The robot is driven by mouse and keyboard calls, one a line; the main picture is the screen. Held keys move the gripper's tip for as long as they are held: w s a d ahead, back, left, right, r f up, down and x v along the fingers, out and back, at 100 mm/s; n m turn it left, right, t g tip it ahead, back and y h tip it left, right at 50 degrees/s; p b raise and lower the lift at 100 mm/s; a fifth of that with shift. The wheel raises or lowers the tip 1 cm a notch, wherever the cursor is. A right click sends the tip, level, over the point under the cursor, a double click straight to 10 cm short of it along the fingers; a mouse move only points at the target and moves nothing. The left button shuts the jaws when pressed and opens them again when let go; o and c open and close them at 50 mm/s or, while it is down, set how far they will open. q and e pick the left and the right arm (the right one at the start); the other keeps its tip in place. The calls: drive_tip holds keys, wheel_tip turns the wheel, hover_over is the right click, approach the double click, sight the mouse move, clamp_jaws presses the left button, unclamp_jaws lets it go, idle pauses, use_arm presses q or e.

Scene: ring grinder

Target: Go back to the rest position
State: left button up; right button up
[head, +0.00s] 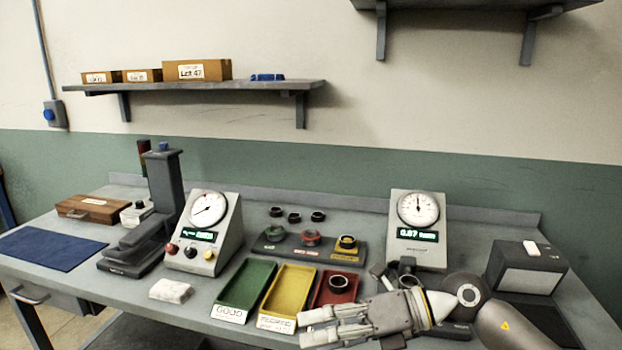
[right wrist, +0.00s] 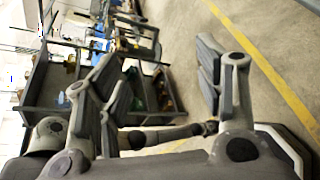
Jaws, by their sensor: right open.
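My right gripper (head: 303,327) reaches in from the right above the front of the bench, fingers pointing left, in front of the red tray (head: 322,299). It is open and holds nothing; its parted fingers also show in the right wrist view (right wrist: 165,72), with only floor and furniture beyond them. A dark ring (head: 339,284) lies in the red tray. The green tray (head: 245,287) and the yellow tray (head: 289,290) look empty. My left gripper is in neither view.
Two dial gauges, a left one (head: 208,232) and a right one (head: 418,227), stand on the bench. Between them is a rack (head: 272,248) with coloured rings, and several dark rings lie behind it. A white cloth (head: 171,290) lies near the front. The blue mat (head: 45,250) is bare.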

drive_tip(key=a+r+m+t+y, duration=0.2)
drive_tip(key=a+r+m+y, duration=0.1)
drive_tip(key=r+y, duration=0.2)
drive_tip(key=w+d+r+m+t+h, duration=0.3)
drive_tip(key=d+m+t, duration=0.3)
drive_tip(key=m+t, duration=0.9)
drive_tip(key=d+f+m+g+h, duration=0.2)
drive_tip(key=d+f+m+h, duration=1.2)
drive_tip(key=f+m, duration=0.35)
drive_tip(key=s+d+f+m+g+h, duration=0.1)
drive_tip(key=s+f+m+g, duration=0.1)
drive_tip(key=s+f+g, duration=0.65)
drive_tip(key=s+d+f+m+g+h, duration=0.1)
drive_tip(key=s+f+m+g, duration=0.25)
drive_tip(key=s+f, duration=1)
drive_tip(key=s+f+g, duration=0.1)
drive_tip(key=s+f, duration=0.1)
drive_tip(key=f, duration=0.9)
drive_tip(key=s+f+g, duration=0.1)
drive_tip(key=s+f, duration=0.2)
drive_tip(key=f, duration=0.8)
drive_tip(key=s+d+f+n, duration=0.1)
drive_tip(key=s+d+f, duration=0.1)
drive_tip(key=s+f, duration=1.5)
drive_tip(key=shift+d+g, duration=0.4)
